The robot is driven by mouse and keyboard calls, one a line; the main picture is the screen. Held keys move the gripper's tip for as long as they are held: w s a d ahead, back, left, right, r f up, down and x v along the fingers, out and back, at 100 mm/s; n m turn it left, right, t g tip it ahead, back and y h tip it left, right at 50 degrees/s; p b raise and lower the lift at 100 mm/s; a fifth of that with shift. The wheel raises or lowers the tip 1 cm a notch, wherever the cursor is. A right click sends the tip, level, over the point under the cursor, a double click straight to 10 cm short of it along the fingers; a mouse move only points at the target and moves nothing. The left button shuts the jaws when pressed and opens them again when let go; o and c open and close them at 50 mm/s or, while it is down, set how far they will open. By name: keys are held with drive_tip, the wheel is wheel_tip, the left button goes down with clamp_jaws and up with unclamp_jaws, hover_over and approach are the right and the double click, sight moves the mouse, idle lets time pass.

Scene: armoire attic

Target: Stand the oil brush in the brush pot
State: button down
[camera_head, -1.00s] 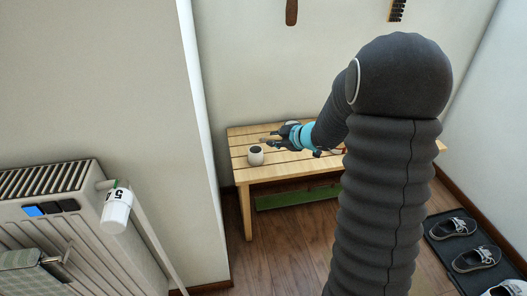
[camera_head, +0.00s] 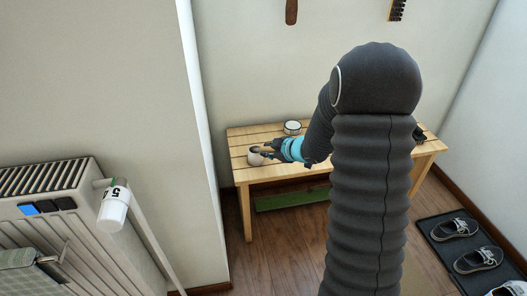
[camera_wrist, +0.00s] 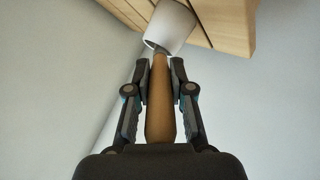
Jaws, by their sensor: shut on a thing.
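The oil brush (camera_wrist: 160,105) has a tan wooden handle and a darker far end. My gripper (camera_wrist: 160,70) is shut on it, and it also shows above the slatted bench in the head view (camera_head: 266,150). The white brush pot (camera_head: 254,159) stands on the bench's left front part, just under and left of my fingertips. In the wrist view the pot (camera_wrist: 172,24) is at the top, and the brush's far end overlaps its rim. I cannot tell whether that end is inside the pot or in front of it.
A white dark-rimmed bowl (camera_head: 292,127) stands on the wooden bench (camera_head: 240,136) behind my gripper. A dark object (camera_head: 418,135) lies at the bench's right end. A white wall edge (camera_head: 205,120) is left of the bench. Shoes (camera_head: 478,260) lie on a floor tray.

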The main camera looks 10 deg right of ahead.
drive_tip(key=c, duration=1)
unclamp_jaws()
drive_tip(key=shift+r, duration=0.25)
drive_tip(key=p+v, duration=0.1)
drive_tip(key=v, duration=1)
drive_tip(key=shift+s+d+r, duration=0.1)
drive_tip(key=shift+s+d, duration=0.05)
drive_tip(key=shift+s, duration=0.2)
